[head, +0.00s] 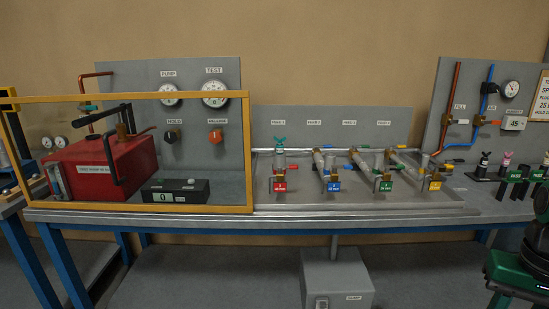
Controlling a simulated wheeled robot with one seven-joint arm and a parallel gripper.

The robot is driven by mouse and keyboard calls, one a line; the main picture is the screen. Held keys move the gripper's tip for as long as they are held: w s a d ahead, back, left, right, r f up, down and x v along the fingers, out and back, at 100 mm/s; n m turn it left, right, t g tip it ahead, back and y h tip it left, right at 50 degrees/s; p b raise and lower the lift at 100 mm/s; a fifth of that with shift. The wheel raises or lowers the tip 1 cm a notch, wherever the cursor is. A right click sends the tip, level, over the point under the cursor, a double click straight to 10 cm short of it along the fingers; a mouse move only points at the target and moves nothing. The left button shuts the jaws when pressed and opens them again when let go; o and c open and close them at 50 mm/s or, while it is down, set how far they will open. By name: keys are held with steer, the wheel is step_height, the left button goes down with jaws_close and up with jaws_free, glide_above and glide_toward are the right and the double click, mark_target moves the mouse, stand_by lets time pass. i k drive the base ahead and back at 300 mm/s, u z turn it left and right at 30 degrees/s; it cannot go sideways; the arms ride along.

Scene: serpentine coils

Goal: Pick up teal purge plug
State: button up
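A small teal T-shaped piece (280,140) stands upright on top of the leftmost pipe fitting, above a red tag (280,187). My gripper's fingers are not in the head view.
A yellow frame (130,96) surrounds a red pump unit (100,168) at left. Metal pipe fittings with coloured tags fill the grey tray (390,208). Small bottles (483,160) stand at right. A dark and green object (515,268) occupies the lower right corner.

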mark_target(279, 152)
steer(key=u, duration=0.05)
steer(key=i, duration=1)
steer(key=z, duration=0.05)
